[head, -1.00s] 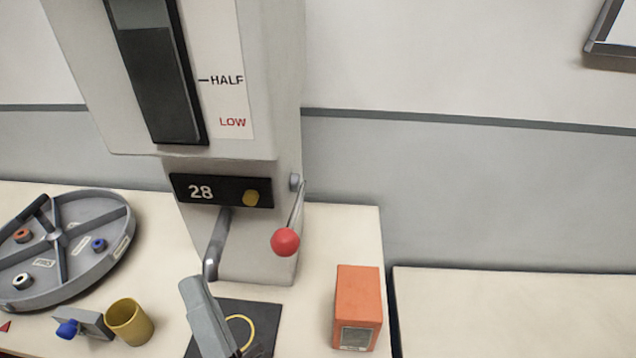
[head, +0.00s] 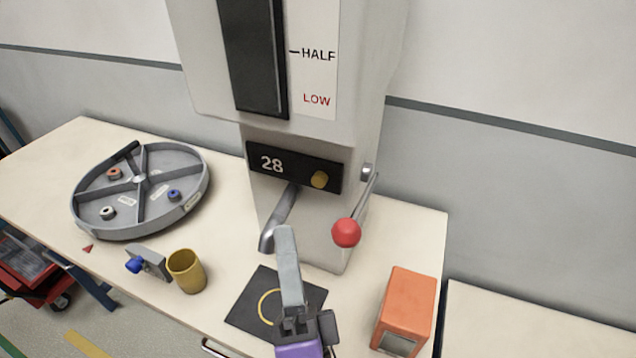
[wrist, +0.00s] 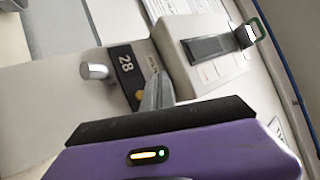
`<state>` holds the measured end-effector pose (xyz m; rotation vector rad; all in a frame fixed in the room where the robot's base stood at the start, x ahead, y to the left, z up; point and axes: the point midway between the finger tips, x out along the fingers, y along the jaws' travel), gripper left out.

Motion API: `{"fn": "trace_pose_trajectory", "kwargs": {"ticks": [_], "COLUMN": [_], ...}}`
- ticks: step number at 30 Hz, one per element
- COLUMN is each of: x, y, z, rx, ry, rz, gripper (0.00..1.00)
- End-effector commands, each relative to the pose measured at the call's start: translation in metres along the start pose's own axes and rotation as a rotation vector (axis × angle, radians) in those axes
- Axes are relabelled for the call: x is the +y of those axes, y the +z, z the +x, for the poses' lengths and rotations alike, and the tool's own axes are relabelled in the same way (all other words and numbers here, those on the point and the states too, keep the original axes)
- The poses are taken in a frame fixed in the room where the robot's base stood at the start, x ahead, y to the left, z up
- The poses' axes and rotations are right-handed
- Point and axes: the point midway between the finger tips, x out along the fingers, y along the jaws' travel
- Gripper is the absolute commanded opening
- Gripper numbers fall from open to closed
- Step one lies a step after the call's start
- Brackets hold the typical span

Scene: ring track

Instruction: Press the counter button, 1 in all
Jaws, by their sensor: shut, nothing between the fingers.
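The counter (head: 294,167) is a black panel on the front of the grey dispenser, and it reads 28. Its round yellow button (head: 319,179) sits at the panel's right end. In the wrist view the panel (wrist: 126,72) appears turned on its side, with the yellow button (wrist: 139,95) close beside my fingers. My gripper (head: 287,232) is shut and empty, its grey fingers pointing up in front of the dispenser, below the panel in the head view. In the wrist view my gripper (wrist: 158,82) shows its fingertips near the button; I cannot tell whether they touch.
A metal spout (head: 279,222) and a red-knobbed lever (head: 346,232) flank the space under the panel. A black mat (head: 246,312), yellow cup (head: 187,271), orange box (head: 407,305) and round divided tray (head: 76,209) are on the table. A small blue-knobbed grey block (head: 148,261) lies left of the cup.

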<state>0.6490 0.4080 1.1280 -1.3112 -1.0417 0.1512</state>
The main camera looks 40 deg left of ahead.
Motion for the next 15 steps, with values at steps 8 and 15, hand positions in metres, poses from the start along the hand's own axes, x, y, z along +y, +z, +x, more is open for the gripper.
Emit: {"fn": "trace_pose_trajectory", "kwargs": {"ticks": [8,15], "x": [0.018,0.032], "y": [-0.019,-0.033], "z": [0.026,0.045], "rx": [0.002,0.002], "ry": [0.001,0.001], "rz": [-0.003,-0.002], "gripper": [0.0,0.0]}}
